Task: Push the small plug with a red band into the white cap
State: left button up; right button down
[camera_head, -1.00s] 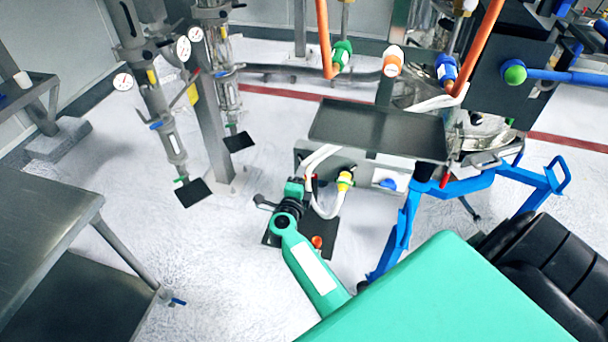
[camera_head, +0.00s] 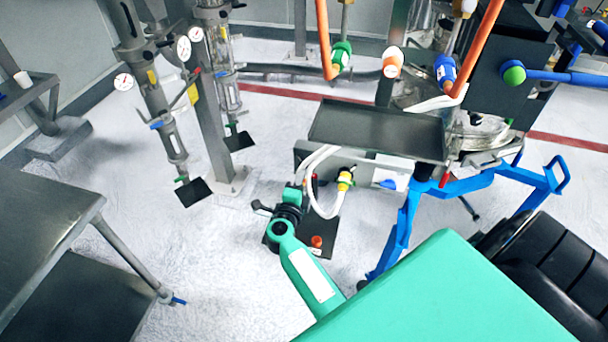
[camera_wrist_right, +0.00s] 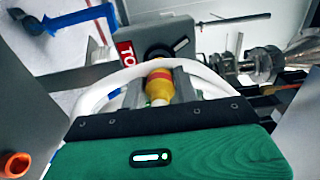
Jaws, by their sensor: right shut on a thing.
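My right gripper (camera_wrist_right: 158,90) is shut on a small yellow plug (camera_wrist_right: 158,82) with a red-orange band. The plug stands between the two grey fingers, with a whitish part at its end towards the palm. In the head view my right gripper (camera_head: 294,194) is low beside the looped white hose, and its fingertips are hard to make out. A yellow fitting (camera_head: 345,178) shows at the end of that hose; I cannot tell whether it is the same plug. I cannot pick out the white cap with certainty. My left gripper is not in view.
The white hose (camera_wrist_right: 110,82) curves close around my fingers. A grey box with a red label (camera_wrist_right: 127,53) and black handle stands beyond. An orange knob (camera_head: 316,241) is near my wrist. A dark tray (camera_head: 375,130) and blue frame (camera_head: 408,215) stand to the right.

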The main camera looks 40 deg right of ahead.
jog(key=shift+p+v, duration=0.35)
jog(key=shift+v, duration=1.7)
